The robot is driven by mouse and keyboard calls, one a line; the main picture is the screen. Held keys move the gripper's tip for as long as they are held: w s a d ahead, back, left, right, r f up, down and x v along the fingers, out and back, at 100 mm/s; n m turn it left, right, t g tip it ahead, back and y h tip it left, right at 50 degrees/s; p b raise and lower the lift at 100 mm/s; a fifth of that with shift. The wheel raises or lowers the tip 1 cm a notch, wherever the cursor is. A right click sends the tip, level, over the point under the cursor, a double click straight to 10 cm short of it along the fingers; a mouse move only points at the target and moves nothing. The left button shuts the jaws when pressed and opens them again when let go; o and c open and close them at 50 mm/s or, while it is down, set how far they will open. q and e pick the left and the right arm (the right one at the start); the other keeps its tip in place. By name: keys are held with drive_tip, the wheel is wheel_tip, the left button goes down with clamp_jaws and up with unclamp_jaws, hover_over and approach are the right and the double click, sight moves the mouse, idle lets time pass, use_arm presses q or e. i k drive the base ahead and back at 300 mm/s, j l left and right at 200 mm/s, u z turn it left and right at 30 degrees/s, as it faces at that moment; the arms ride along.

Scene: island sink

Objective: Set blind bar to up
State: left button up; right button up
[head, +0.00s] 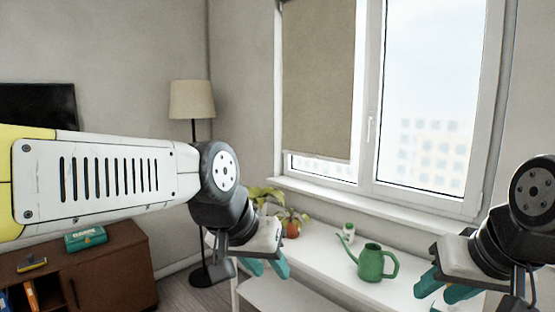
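A beige roller blind (318,75) covers the left window pane and hangs down almost to the sill. Its blind bar (316,156) is the thin strip along the blind's lower edge, with a narrow band of glass showing below it. My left gripper (267,268) is below and to the left of the bar, over the white bench, with its teal fingers apart and nothing seen between them. My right gripper (446,288) is at the lower right, well away from the blind, its teal fingers also apart and empty.
A floor lamp (191,100) stands in the corner. A brown cabinet (115,275) is at the lower left.

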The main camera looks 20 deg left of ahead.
sight(306, 155)
drive_tip(key=u, duration=0.3)
drive_tip(key=i+j+z, duration=0.15)
drive_tip(key=z, duration=0.25)
drive_tip(key=i+j+z, duration=0.25)
drive_tip(key=z, duration=0.2)
drive_tip(key=i+j, duration=0.2)
drive_tip(key=j, duration=0.15)
drive_tip(key=i+j+z, duration=0.1)
drive_tip(key=i+j, duration=0.25)
drive_tip(key=j, duration=0.3)
drive_tip(key=i+j+z, duration=0.1)
drive_tip(key=j, duration=0.25)
drive_tip(key=i+j, duration=0.3)
drive_tip(key=i+j+z, duration=0.1)
drive_tip(key=j, duration=0.3)
drive_tip(key=i+j, duration=0.2)
drive_tip(key=j, duration=0.2)
drive_tip(key=z, duration=0.05)
